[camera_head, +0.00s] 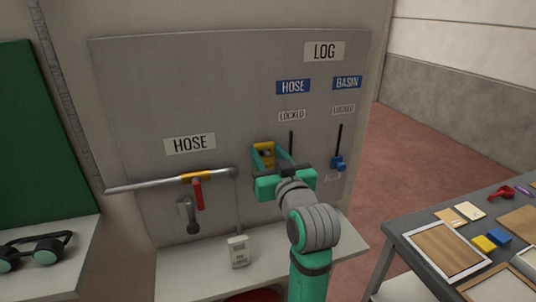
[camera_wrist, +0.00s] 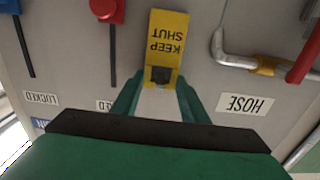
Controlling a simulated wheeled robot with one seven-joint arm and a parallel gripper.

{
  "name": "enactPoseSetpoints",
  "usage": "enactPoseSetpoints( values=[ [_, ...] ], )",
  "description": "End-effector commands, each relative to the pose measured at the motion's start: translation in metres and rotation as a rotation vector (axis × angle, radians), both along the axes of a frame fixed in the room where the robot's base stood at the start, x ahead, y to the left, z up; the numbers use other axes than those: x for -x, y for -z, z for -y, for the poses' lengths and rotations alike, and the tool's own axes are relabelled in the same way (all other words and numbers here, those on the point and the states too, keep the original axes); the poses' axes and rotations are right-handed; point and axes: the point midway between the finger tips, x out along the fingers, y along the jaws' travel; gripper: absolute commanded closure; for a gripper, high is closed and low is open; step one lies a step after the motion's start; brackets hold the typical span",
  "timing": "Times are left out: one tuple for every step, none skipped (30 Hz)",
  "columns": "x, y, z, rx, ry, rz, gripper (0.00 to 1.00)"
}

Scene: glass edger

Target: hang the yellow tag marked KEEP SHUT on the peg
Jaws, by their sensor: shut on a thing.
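The yellow tag marked KEEP SHUT (camera_wrist: 168,35) is between the green fingers of my gripper (camera_wrist: 158,92), in front of the grey panel. The lettering is upside down in the wrist view. A dark spot shows at the tag's finger end; I cannot tell whether it is a hole, the peg or both. In the head view the tag (camera_head: 258,162) shows partly behind my gripper (camera_head: 279,169), right of the HOSE pipe. The peg is not clearly visible, and I cannot tell whether the tag touches the panel.
A pipe with a red-handled valve (camera_head: 198,193) is left of my gripper. The slider with the blue knob (camera_head: 338,163) is to the right; a red knob (camera_wrist: 106,9) shows in the wrist view. A white box (camera_head: 238,252) stands on the ledge below. A cluttered table (camera_head: 405,232) is at right.

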Motion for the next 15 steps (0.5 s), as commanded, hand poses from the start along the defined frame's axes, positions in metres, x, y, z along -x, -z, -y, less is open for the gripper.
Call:
enactPoseSetpoints(
  values=[
    [0.0, -0.0001, 0.0, 0.0, 0.0, 0.0, 0.82],
    [0.0, -0.0001, 0.0, 0.0, 0.0, 0.0, 0.82],
    [0.0, -0.0001, 0.0, 0.0, 0.0, 0.0, 0.82],
    [0.0001, -0.0001, 0.0, 0.0, 0.0, 0.0, 0.82],
    [0.0001, -0.0001, 0.0, 0.0, 0.0, 0.0, 0.82],
    [0.0001, -0.0001, 0.0, 0.0, 0.0, 0.0, 0.82],
    [0.0001, -0.0002, 0.0, 0.0, 0.0, 0.0, 0.82],
    [0.0001, -0.0002, 0.0001, 0.0, 0.0, 0.0, 0.82],
    [0.0001, -0.0002, 0.0001, 0.0, 0.0, 0.0, 0.82],
    [0.0002, -0.0002, 0.0002, 0.0, 0.0, 0.0, 0.82],
    [0.0002, -0.0002, 0.0002, 0.0, 0.0, 0.0, 0.82],
    [0.0002, -0.0002, 0.0002, 0.0, 0.0, 0.0, 0.82],
    [0.0002, -0.0002, 0.0002, 0.0, 0.0, 0.0, 0.82],
    [0.0002, -0.0003, 0.0002, 0.0, 0.0, 0.0, 0.55],
    [0.0002, -0.0003, 0.0002, 0.0, 0.0, 0.0, 0.45]
  ],
)
